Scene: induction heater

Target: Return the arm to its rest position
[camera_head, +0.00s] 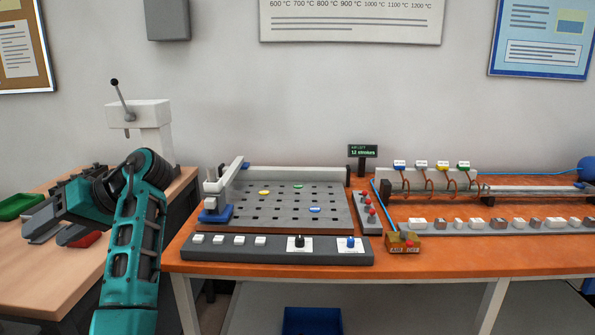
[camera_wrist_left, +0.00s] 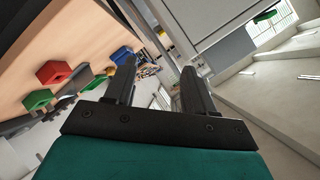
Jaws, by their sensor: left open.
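My left arm (camera_head: 135,235) rises from the bottom left in the head view and bends to the left. Its gripper (camera_head: 45,222) is over the wooden table at the left, apart from the orange bench (camera_head: 430,258). In the left wrist view the gripper (camera_wrist_left: 158,75) shows two dark fingers spread apart with nothing between them. My right gripper is not in view.
A green bin (camera_head: 18,205) and a partly hidden red bin (camera_head: 85,239) are near the gripper. A white lever press (camera_head: 150,125) stands behind the arm. The bench carries a perforated plate (camera_head: 285,222), a control panel (camera_head: 270,252) and copper coils (camera_head: 425,187).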

